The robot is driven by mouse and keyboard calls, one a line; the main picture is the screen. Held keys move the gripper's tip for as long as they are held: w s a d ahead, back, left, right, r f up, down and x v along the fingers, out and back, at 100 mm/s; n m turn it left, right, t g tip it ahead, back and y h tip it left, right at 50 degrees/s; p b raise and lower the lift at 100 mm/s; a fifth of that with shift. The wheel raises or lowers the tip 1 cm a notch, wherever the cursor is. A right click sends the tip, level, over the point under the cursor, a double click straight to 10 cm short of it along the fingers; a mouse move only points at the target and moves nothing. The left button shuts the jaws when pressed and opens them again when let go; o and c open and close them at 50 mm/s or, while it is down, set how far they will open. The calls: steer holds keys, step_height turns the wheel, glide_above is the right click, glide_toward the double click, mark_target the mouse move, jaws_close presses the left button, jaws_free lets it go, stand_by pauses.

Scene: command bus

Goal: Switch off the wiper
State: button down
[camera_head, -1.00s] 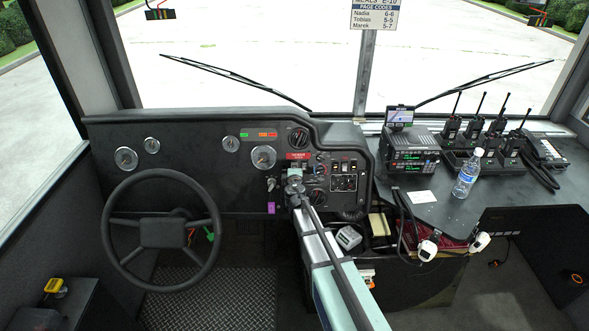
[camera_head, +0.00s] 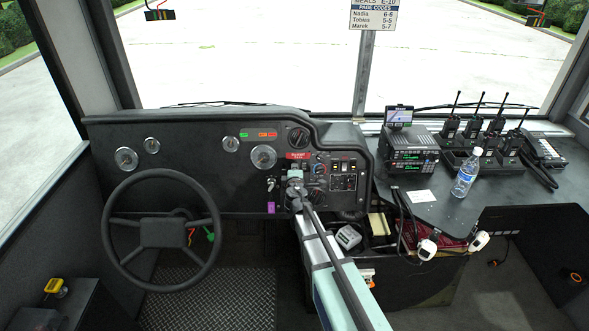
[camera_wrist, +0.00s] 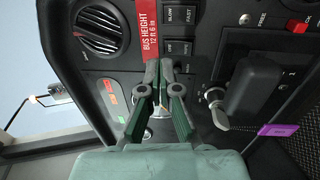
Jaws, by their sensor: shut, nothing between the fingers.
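My gripper (camera_head: 294,178) is at the dashboard's centre panel, just below the red bus height plate (camera_head: 299,155). In the wrist view its fingers (camera_wrist: 159,66) are shut and empty, with the tips close to the panel beside the red plate (camera_wrist: 149,30). Small black labels (camera_wrist: 180,15) reading SLOW and FAST sit just beyond the tips. The fingers cover part of the panel, so I cannot tell a switch's position or contact. The left wiper (camera_head: 235,104) and right wiper (camera_head: 460,106) lie low along the windshield's bottom edge.
The steering wheel (camera_head: 161,176) is left of my arm. A radio unit (camera_head: 410,148) and water bottle (camera_head: 466,176) stand on the right shelf.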

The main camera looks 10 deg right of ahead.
steer(key=s+r, duration=0.4)
steer(key=s, duration=0.3)
steer(key=shift+s+a+b, duration=0.3)
steer(key=shift+s+a, duration=0.1)
steer(key=shift+a, duration=0.05)
steer(key=s+d+f+m+g+h, duration=0.1)
steer(key=s+d+f+m+g, duration=0.25)
steer(key=s+f, duration=0.4)
steer(key=s+d+f+m+g+h, duration=0.1)
steer(key=s+d+f+m+g, duration=0.1)
steer(key=s+f+m+g, duration=0.5)
steer(key=s+d+f+m+h, duration=0.1)
steer(key=s+d+f, duration=0.3)
steer(key=f, duration=0.7)
steer(key=s+a+f+m+g+y, duration=0.1)
steer(key=s+f+g, duration=0.2)
steer(key=s, duration=1)
steer(key=s+a+f+m+g+y, duration=0.1)
steer(key=s+f+g, duration=0.3)
steer(key=s+f, duration=0.4)
steer(key=s+a+f+m+g+y, duration=0.2)
steer(key=s+f+m+g, duration=0.1)
steer(key=s, duration=1.5)
steer(key=shift+f+g+y, duration=0.4)
steer(key=shift+f+g, duration=0.35)
steer(key=shift+f, duration=0.65)
